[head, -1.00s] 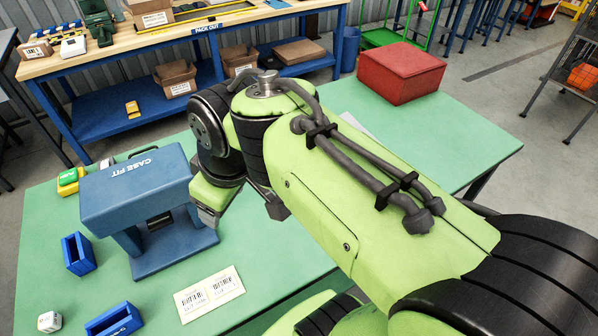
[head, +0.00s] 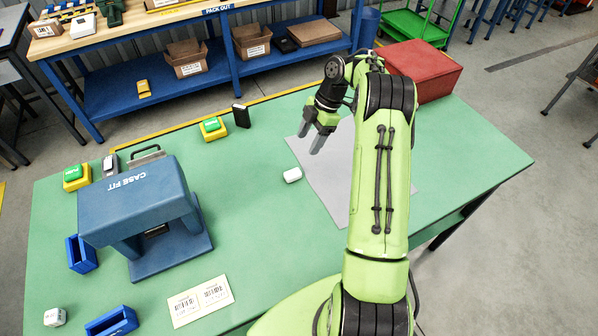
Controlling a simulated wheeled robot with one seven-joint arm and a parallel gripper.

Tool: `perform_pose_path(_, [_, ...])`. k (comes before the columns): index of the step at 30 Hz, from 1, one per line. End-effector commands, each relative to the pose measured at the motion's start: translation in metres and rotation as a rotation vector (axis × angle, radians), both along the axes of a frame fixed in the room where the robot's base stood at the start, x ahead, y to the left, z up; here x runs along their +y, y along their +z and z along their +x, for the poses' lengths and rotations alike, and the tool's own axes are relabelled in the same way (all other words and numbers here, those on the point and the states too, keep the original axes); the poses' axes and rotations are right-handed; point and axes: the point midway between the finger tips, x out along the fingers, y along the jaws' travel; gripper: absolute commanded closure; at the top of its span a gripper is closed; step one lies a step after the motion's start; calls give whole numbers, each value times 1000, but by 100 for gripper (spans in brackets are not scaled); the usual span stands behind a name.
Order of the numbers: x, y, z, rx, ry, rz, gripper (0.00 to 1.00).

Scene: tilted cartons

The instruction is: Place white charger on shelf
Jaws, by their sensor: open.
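A small white rounded block (head: 292,175), which looks like the white charger, lies on the green table (head: 250,235) just left of a grey mat. My gripper (head: 311,141) is open and empty, pointing down above the mat, a little up and right of the white block and apart from it. A white cube (head: 54,317) with dark marks lies at the table's lower left. The blue lower shelf (head: 190,88) of the bench marked PACK OUT stands behind the table. It holds cartons and a yellow item, with bare room between them.
The blue CASE FIT press (head: 140,200) stands at the left, with blue bins (head: 82,254) and a label card (head: 200,301) nearby. A green button box (head: 213,128) and a black upright item (head: 241,116) stand at the back edge. A red box (head: 425,72) sits behind my arm.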

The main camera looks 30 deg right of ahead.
Motion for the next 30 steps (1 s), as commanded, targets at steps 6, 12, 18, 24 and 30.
perform_pose_path(6, [22,-55,-1,7,-3,0,36])
perform_pose_path(12, [31,-77,-1,5,-4,-1,36])
perform_pose_path(18, [47,-110,-3,5,-4,0,36])
perform_pose_path(24, [50,-120,-2,3,-6,-2,36])
perform_pose_path(30, [51,-119,-2,3,-6,-2,52])
